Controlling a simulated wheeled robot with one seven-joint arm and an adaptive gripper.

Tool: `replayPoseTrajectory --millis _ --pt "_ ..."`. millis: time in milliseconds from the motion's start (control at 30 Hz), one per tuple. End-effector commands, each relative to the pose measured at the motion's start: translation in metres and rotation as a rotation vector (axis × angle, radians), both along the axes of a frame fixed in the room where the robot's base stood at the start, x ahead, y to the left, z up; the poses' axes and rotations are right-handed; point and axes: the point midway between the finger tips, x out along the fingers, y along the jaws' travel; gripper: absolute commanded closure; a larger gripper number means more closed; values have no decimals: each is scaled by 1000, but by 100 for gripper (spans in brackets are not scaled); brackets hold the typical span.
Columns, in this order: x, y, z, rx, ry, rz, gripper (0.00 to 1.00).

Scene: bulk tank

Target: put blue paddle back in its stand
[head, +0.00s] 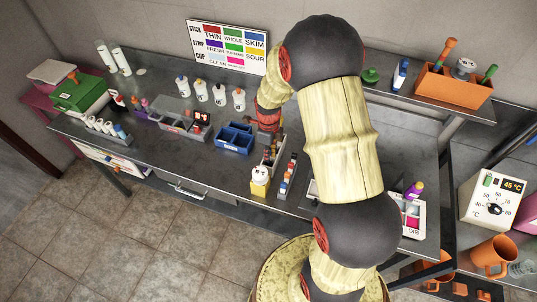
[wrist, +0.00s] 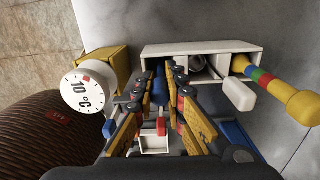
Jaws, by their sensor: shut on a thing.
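My gripper (wrist: 161,78) is shut on a narrow blue piece, the blue paddle (wrist: 160,88), seen between the fingers in the wrist view. Most of the paddle is hidden by the fingers. Just beyond the fingertips is a white open stand (wrist: 200,48) with compartments; I cannot tell whether the paddle is inside it or above it. In the head view my gripper (head: 268,117) is above the bench, just behind the narrow pale rack (head: 272,158), and the paddle cannot be made out.
A yellow thermometer block with a white 10 °C dial (wrist: 88,86) stands left of the stand. A yellow-handled tool with coloured bands (wrist: 262,78) is at its right. A blue divided tray (head: 235,138), several white bottles (head: 220,94) and a slim rack (head: 288,176) are near my gripper.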

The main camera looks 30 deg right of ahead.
Motion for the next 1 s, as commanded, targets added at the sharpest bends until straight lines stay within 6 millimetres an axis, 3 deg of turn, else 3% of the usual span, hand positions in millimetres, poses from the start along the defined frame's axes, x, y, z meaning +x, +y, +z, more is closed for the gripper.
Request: replayPoseTrajectory --millis 367,400,700,1000 --pt "0 0 -6 0 -1 0 100" --pt "0 0 -7 0 -1 0 87" --pt "0 0 -6 0 -1 0 70" --pt "0 0 -5 0 -1 0 69"
